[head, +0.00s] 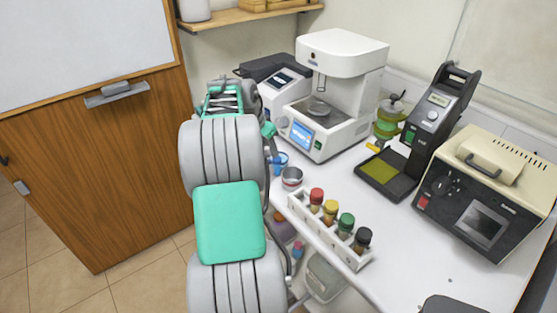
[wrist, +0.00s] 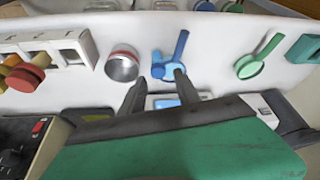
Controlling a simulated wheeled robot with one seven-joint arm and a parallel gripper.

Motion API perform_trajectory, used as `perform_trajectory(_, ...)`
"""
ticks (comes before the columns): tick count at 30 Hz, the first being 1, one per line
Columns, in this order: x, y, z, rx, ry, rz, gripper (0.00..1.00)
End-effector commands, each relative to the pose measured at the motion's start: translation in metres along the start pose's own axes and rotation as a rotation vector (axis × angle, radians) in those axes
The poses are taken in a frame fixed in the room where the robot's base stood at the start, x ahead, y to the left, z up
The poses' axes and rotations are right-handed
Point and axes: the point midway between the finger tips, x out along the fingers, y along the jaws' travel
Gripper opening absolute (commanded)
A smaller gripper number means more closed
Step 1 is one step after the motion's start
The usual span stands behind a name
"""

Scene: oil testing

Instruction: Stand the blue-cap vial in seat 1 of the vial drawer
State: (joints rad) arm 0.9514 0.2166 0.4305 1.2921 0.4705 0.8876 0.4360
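My gripper (wrist: 159,82) shows in the wrist view with its two dark fingers apart and nothing clearly between them. A blue object (wrist: 181,48), with a rod-like part and a rounded part, lies on the white bench just beyond the fingertips; I cannot tell whether it is the blue-cap vial. It also shows in the head view (head: 280,161), partly behind my arm. A white rack (head: 353,258) holds vials with red (head: 316,196), yellow (head: 331,207), green (head: 346,221) and black (head: 364,236) caps. The wrist view shows empty square openings (wrist: 72,57) in it. Seat numbers are not readable.
A metal cup (head: 292,177) stands between the rack and the blue object. A white instrument with a blue screen (head: 302,135) stands behind. A green scoop-like object (wrist: 250,66) lies to the right in the wrist view. A black press (head: 380,174) and beige tester (head: 480,224) stand right.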

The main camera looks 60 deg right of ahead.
Motion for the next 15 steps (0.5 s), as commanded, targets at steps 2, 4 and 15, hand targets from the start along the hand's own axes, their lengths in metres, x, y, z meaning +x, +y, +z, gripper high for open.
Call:
perform_trajectory(2, 0.012, 0.009, -0.013, 0.044, 0.003, 0.016, 0.39)
perform_trajectory(4, 0.022, 0.010, -0.014, 0.048, 0.004, 0.019, 0.39)
perform_trajectory(15, 0.078, 0.008, -0.016, 0.044, 0.004, 0.016, 0.39)
